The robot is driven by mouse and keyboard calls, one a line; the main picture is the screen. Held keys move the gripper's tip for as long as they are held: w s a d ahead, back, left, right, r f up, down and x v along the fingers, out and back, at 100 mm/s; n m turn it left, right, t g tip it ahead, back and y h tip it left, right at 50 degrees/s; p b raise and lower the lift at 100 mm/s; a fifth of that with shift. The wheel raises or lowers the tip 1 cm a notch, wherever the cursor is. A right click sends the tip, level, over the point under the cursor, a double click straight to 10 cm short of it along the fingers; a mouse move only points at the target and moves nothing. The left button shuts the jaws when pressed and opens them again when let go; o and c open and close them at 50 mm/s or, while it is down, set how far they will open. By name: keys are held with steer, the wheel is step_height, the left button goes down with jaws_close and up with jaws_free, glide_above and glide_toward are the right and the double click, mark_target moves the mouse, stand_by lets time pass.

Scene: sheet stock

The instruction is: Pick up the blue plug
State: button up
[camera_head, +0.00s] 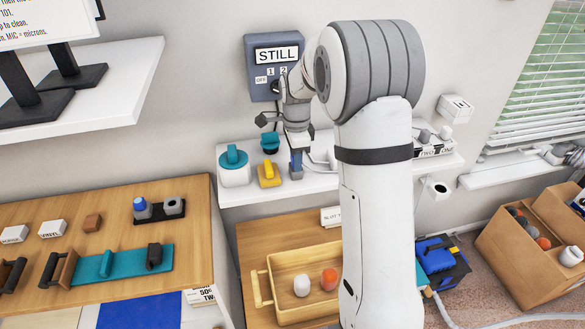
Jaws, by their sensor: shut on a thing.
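My gripper (297,143) points down over the white wall shelf, below the grey STILL box. It is shut on a narrow blue-grey piece, which looks like the blue plug (296,160). The plug is upright, with its lower end at or just above the shelf; I cannot tell if it touches. A yellow plug (268,174) stands just left of it. A teal piece (270,142) is behind that, and a teal knob sits on a white block (233,172) further left. My arm hides the shelf's middle right.
The STILL box (275,60) hangs on the wall just above my gripper. A wooden tray (287,308) with a white and an orange object stands on the lower table. A wooden table (90,250) with several items is at left. Cardboard boxes (530,255) stand at right.

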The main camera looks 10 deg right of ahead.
steer(key=shift+c, duration=0.8)
step_height(320, 180, up, 10)
steer(key=shift+r+b, duration=0.1)
steer(key=shift+b, duration=0.3)
step_height(320, 180, up, 4)
steer(key=p, duration=0.3)
stand_by(1.1)
